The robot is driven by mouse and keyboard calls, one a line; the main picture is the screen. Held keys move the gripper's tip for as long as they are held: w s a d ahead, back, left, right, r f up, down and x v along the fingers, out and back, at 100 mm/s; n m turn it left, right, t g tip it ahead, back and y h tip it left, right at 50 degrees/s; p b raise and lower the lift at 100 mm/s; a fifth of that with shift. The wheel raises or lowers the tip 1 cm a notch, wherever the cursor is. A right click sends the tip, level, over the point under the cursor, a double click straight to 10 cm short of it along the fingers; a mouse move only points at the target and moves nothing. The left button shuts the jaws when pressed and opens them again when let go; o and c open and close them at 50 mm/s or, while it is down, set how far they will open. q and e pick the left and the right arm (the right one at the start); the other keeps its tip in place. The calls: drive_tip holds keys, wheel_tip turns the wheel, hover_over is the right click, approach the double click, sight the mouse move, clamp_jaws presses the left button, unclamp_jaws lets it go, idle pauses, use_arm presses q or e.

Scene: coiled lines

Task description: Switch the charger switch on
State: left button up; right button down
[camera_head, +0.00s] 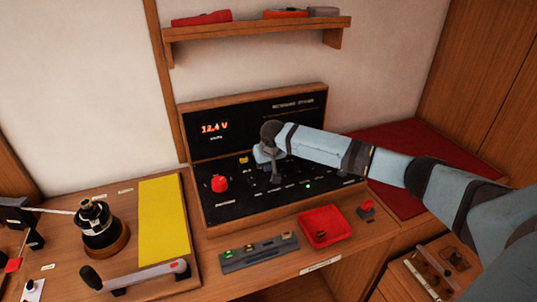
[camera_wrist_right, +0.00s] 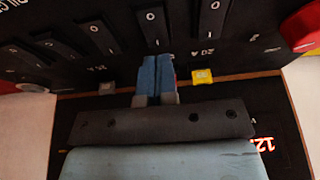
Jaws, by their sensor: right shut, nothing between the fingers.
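The switch panel (camera_head: 235,197) is a black board in a wooden frame, with a row of black rocker switches. In the right wrist view several rockers show with O and I marks; their labels are too small to tell which is the charger switch. My right gripper (camera_head: 274,177) is over the middle of the panel and hides part of the row. In the right wrist view its blue fingers (camera_wrist_right: 157,78) are shut and empty, with the tips close to one black rocker (camera_wrist_right: 152,27); I cannot tell whether they touch. My left gripper is not in view.
A red knob (camera_head: 219,183) and a yellow fuse (camera_wrist_right: 203,77) are on the panel. A display (camera_head: 214,127) reads 12.4 V. A green light (camera_head: 308,186) glows. A red tray (camera_head: 325,226) and grey strip (camera_head: 258,253) lie in front; a shelf (camera_head: 255,28) is above.

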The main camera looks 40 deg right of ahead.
sight(268, 178)
drive_tip(key=shift+x, duration=0.95)
drive_tip(key=shift+s+a, duration=0.1)
drive_tip(key=shift+s, duration=0.1)
drive_tip(key=shift+p, duration=0.5)
drive_tip(key=shift+w+f, duration=0.1)
drive_tip(key=shift+f, duration=0.2)
drive_tip(key=shift+s+a+r+p, duration=0.1)
drive_tip(key=shift+s+r+p, duration=0.1)
drive_tip(key=shift+s+p, duration=0.65)
drive_tip(key=shift+w+p, duration=0.1)
drive_tip(key=shift+p, duration=0.2)
